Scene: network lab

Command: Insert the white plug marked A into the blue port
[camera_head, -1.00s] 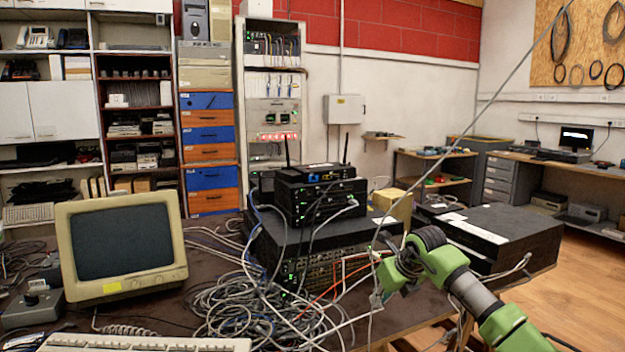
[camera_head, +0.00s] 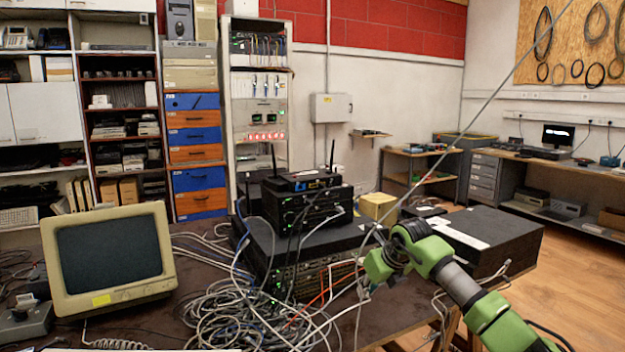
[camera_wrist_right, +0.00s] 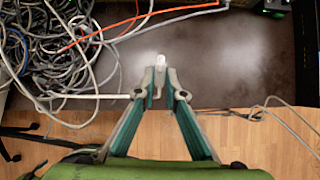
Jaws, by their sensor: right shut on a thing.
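In the head view my right gripper (camera_head: 364,291) hangs over the table's front edge, right of the cable tangle. In the wrist view its two fingertips (camera_wrist_right: 160,92) are closed on a small white plug (camera_wrist_right: 160,66), which sticks out beyond them. The letter A cannot be read. A pale cable shows by the gripper. The black router (camera_head: 302,181) with two antennas sits on top of the device stack, further back and left of the gripper. A small blue patch (camera_head: 313,184) shows on its front, too small to tell as a port. My left gripper is not in view.
Tangled grey cables (camera_head: 240,308) cover the table in front of the stack. A beige monitor (camera_head: 108,254) stands at left. A black box (camera_head: 490,238) lies behind my right arm. A long thin cable (camera_head: 470,150) slants up across the view.

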